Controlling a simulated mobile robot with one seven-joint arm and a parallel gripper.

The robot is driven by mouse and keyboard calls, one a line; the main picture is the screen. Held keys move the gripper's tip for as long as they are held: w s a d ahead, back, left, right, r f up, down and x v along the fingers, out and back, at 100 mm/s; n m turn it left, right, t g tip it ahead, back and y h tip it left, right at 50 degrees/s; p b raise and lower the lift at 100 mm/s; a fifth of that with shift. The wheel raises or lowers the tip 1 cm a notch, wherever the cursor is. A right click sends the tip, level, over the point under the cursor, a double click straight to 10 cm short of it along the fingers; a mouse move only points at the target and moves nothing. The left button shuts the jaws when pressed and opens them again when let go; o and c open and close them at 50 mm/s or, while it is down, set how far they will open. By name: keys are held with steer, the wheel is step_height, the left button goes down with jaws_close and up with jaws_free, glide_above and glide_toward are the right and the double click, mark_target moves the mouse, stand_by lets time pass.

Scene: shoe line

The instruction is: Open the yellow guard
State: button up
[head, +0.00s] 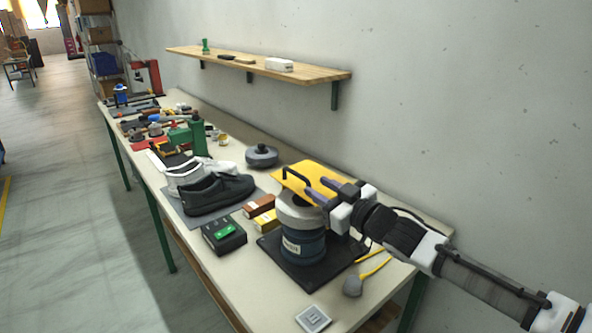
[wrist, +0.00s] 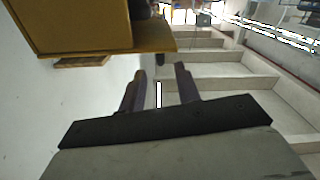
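The yellow guard (head: 318,176) is a flat yellow plate over the top of a round machine (head: 303,240) with a pale upper part and a dark blue body. A black bar handle (head: 294,180) is on the guard's left side. My gripper (head: 312,194) is at the guard's front edge, with its purple fingers over or beside the plate; contact cannot be told. In the wrist view the guard (wrist: 95,28) fills the upper left, beyond the fingers. The fingers (wrist: 160,85) are apart with nothing seen between them, so my gripper is open.
The machine stands on a black mat (head: 298,275) on the long bench. Left of it are a black box with a green button (head: 224,234), small orange and yellow boxes (head: 262,212), and shoes (head: 215,193). A grey pendant (head: 353,286) lies in front. A wall shelf (head: 255,65) hangs behind.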

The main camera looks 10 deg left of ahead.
mark_target(304, 179)
steer(key=p+x, duration=0.2)
steer(key=x, duration=0.7)
steer(key=shift+c, duration=0.4)
steer(key=shift+s, duration=0.1)
jaws_close()
